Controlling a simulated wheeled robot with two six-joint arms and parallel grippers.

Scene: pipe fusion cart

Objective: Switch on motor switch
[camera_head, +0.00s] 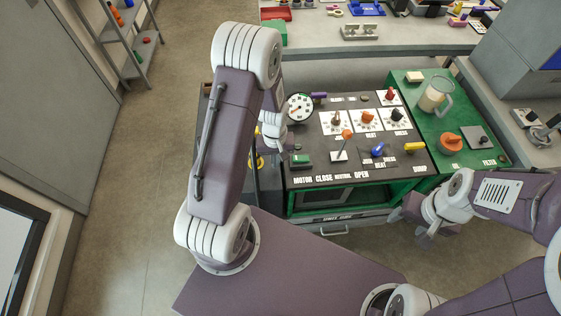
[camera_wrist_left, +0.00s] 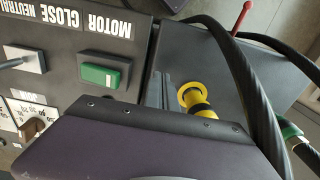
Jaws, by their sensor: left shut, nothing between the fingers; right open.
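The motor switch (camera_head: 301,159) is a green rocker on the dark panel of the cart, above the MOTOR label. In the left wrist view the switch (camera_wrist_left: 100,75) appears in a dark frame, with the lettering upside down. My left gripper (camera_head: 287,146) is shut and empty, close to the switch at the panel's left edge and partly hidden by my arm. Its grey fingertips (camera_wrist_left: 159,91) show beside the switch in the left wrist view, apart from it in the picture. Whether the rocker is on or off I cannot tell. My right gripper (camera_head: 428,233) is open and empty, in front of the cart's right side.
An orange-tipped lever (camera_head: 346,136), a blue knob (camera_head: 377,150) and a yellow handle (camera_head: 414,147) stand right of the switch. Several dials and a round gauge (camera_head: 299,107) are behind. A yellow fitting (camera_wrist_left: 195,98) and black hoses (camera_wrist_left: 240,75) lie beside the panel.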

